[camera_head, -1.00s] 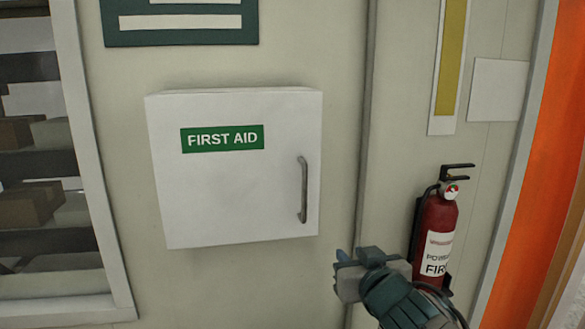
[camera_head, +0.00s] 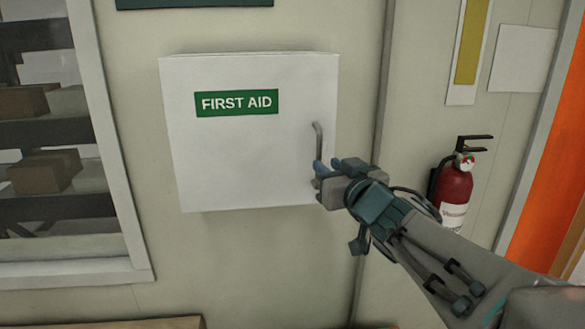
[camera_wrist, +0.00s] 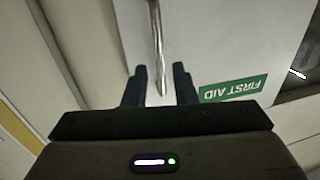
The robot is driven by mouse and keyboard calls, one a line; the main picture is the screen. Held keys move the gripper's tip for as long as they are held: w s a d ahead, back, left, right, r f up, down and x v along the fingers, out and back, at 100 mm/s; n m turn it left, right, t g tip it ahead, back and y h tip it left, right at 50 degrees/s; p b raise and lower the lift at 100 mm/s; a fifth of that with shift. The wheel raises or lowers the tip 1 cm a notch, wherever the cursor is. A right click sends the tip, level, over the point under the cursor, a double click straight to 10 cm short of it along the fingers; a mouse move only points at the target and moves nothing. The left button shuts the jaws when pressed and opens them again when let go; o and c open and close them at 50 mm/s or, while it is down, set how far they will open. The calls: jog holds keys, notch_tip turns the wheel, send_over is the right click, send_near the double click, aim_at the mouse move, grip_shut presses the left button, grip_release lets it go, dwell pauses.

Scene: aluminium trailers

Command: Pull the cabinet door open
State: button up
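The white first aid cabinet (camera_head: 245,155) hangs on the wall, and its door looks closed. A green FIRST AID label marks the door. The grey vertical bar handle (camera_head: 318,142) is near the door's right edge; its lower part is hidden by my gripper in the head view. My gripper (camera_head: 325,172) is at the handle's lower end. In the wrist view, my gripper (camera_wrist: 160,82) is open, with a dark finger on each side of the handle (camera_wrist: 157,45). The handle's end lies between the fingers, with gaps visible on both sides.
A red fire extinguisher (camera_head: 455,190) hangs on the wall to the right, close beyond my arm. A window (camera_head: 125,200) with shelves and boxes behind it is at the left. A wooden surface (camera_head: 150,323) shows at the bottom edge.

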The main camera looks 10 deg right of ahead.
aim_at(320, 159)
jog(key=shift+w+a+b, duration=0.15)
jog(key=shift+w+b, duration=0.1)
jog(key=shift+w, duration=0.65)
jog(key=shift+w+a+b, duration=0.2)
jog(key=shift+w+b, duration=0.1)
jog(key=shift+w, duration=0.6)
jog(key=shift+w+a+b, duration=0.15)
jog(key=shift+w+b, duration=0.1)
jog(key=shift+w, duration=0.65)
grip_shut()
